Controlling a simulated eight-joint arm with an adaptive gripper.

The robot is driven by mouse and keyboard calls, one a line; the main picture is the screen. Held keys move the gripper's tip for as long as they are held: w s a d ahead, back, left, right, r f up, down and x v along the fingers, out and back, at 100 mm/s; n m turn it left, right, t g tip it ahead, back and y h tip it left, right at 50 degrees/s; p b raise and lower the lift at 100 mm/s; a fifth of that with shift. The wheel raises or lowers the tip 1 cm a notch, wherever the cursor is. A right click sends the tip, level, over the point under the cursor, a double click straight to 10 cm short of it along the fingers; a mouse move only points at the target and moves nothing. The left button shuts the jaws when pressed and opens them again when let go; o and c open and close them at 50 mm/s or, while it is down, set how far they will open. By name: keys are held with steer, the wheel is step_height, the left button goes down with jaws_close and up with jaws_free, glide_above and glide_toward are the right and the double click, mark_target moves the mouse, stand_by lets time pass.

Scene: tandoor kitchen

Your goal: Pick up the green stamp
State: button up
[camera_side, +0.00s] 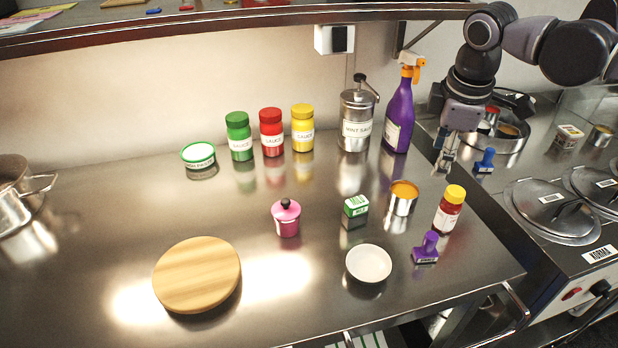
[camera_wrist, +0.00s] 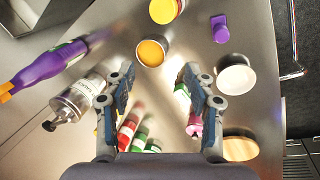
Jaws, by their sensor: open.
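I see no green stamp in either view. A purple stamp (camera_side: 427,248) stands at the right front of the steel counter; it also shows at the top of the wrist view (camera_wrist: 220,28). A blue stamp (camera_side: 484,161) stands right of my gripper in the side view. A small green and white box (camera_side: 355,207) sits mid-counter; in the wrist view, my right finger partly hides it. My gripper (camera_side: 444,163) is above the counter's right end, pointing down, open and empty. In the wrist view, its two fingers (camera_wrist: 157,78) are spread wide with bare counter between them.
Near the purple stamp are a yellow-lidded jar (camera_side: 449,209), an orange-filled can (camera_side: 403,198) and a white bowl (camera_side: 368,264). A purple spray bottle (camera_side: 399,115) and mint sauce canister (camera_side: 356,120) stand behind. A round board (camera_side: 197,274) lies left. Lidded pots (camera_side: 553,211) fill the right.

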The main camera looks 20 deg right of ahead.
steer(key=w+a+f+n+g+h, duration=0.15)
steer(key=w+a+n, duration=0.3)
steer(key=a, duration=0.45)
steer(key=n+h, duration=0.2)
steer(key=n, duration=0.2)
glide_toward(355, 201)
steer(key=d, duration=0.1)
steer(key=shift+w+x, duration=0.1)
steer(key=shift+x, duration=1.4)
steer(key=shift+w+x, duration=0.15)
steer(key=shift+x, duration=1.3)
steer(key=shift+s+a+f+x, duration=0.1)
steer(key=shift+a+x, duration=0.05)
steer(key=shift+x, duration=0.7)
steer(key=shift+s+a+f+x, duration=0.1)
steer(key=shift+a+x, duration=0.05)
steer(key=shift+x, duration=0.7)
steer(key=shift+s+a+f+x, duration=0.1)
steer(key=shift+a+x, duration=0.05)
steer(key=shift+x, duration=0.7)
steer(key=shift+w, duration=0.1)
steer(key=shift+r, duration=0.1)
jaws_close()
